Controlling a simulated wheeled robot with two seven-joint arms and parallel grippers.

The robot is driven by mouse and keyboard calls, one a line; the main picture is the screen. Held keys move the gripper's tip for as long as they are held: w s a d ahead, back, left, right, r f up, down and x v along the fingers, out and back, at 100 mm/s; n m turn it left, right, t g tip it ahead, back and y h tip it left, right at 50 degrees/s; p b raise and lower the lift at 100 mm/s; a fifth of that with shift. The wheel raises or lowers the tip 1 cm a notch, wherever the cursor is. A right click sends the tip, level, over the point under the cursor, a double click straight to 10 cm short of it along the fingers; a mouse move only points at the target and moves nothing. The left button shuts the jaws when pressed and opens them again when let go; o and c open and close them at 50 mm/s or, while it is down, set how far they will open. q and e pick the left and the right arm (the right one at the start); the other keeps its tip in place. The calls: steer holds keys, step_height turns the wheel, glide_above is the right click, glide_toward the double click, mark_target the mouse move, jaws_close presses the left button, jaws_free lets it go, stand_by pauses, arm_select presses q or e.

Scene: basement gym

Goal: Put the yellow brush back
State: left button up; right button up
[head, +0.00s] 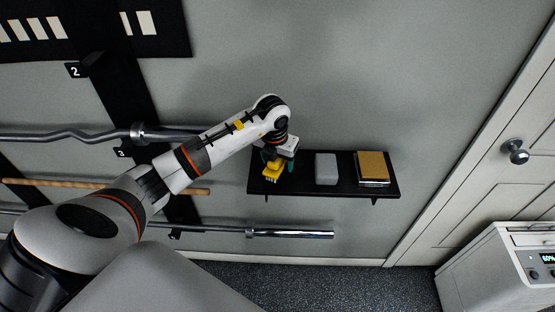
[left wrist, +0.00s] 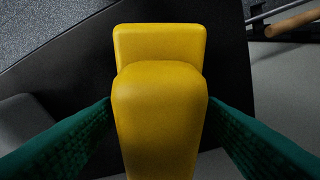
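The yellow brush (head: 273,172) is at the left end of a black wall shelf (head: 342,188) in the head view. My left gripper (head: 278,160) is at the brush, with its green fingers on either side of it. In the left wrist view the yellow brush (left wrist: 160,110) fills the space between the two green fingertips, which meet its sides, so the gripper looks shut on it. I cannot tell whether the brush touches the shelf or is just above it. My right gripper is not in view.
A grey block (head: 326,169) and a tan-topped block (head: 373,167) stand farther right on the shelf. Barbells (head: 290,233) and a wooden bar (head: 60,185) hang on the wall at left. A door (head: 500,170) and a white machine (head: 500,265) are at right.

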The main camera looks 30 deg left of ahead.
arm_select(q)
steer(key=shift+r, duration=0.45)
steer(key=r+b, duration=0.1)
steer(key=r, duration=0.2)
steer(key=s+r+b, duration=0.1)
steer(key=r, duration=0.3)
steer(key=r+b, duration=0.1)
steer(key=r, duration=0.2)
steer(key=shift+s+d+r, duration=0.15)
steer(key=shift+s+r, duration=0.05)
steer(key=shift+s, duration=0.1)
steer(key=shift+s+r, duration=0.15)
steer(key=shift+r, duration=0.3)
